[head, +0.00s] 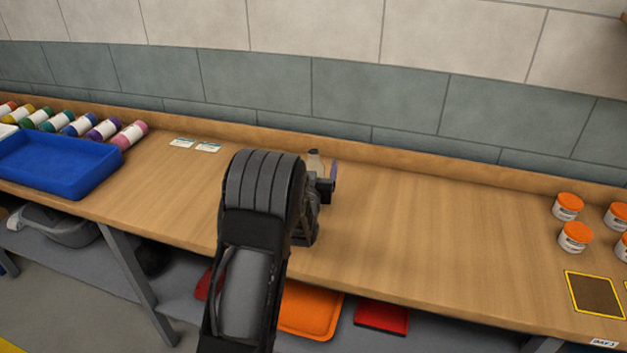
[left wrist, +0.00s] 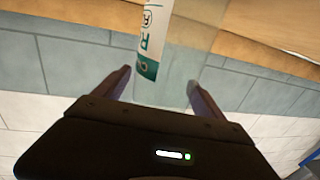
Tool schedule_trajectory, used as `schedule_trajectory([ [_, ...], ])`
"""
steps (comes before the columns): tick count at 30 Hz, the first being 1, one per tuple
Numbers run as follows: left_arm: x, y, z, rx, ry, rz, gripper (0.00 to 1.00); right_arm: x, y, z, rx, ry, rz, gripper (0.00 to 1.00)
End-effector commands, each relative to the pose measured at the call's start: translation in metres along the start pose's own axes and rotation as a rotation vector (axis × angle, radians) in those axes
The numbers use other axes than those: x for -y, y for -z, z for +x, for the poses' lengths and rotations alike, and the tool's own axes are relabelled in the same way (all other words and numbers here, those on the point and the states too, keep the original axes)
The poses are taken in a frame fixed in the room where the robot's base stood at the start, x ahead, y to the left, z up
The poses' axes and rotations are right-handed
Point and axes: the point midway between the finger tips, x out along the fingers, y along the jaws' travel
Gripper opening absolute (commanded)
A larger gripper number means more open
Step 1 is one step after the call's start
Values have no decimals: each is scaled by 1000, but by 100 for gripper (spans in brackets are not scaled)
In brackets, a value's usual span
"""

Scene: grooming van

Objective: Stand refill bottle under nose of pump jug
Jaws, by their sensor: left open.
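A pale translucent bottle (head: 315,158), apparently the refill bottle, stands on the bench, mostly hidden behind my left arm in the head view. In the left wrist view, which is upside down, the bottle (left wrist: 188,60) is clear with a white and teal label. My left gripper (head: 323,173) is at the bottle. In the wrist view, the fingers of my left gripper (left wrist: 160,88) are open, one on each side of the bottle. I cannot tell whether either finger touches it. I see no pump jug. My right gripper is not in view.
A blue tray (head: 60,182) and a row of several coloured bottles (head: 75,125) are at the left. Orange-lidded jars (head: 574,237) and a yellow-edged dark panel (head: 596,294) are at the right. The bench (head: 440,230) between is clear.

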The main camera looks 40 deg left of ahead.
Motion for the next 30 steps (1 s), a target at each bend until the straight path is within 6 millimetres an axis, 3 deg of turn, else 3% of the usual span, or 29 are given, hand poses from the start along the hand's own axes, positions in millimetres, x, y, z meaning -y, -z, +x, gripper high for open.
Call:
schedule_trajectory([
  [16,0,0,0,0,0,0,81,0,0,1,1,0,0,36],
  [30,0,0,0,0,0,1,43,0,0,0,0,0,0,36],
])
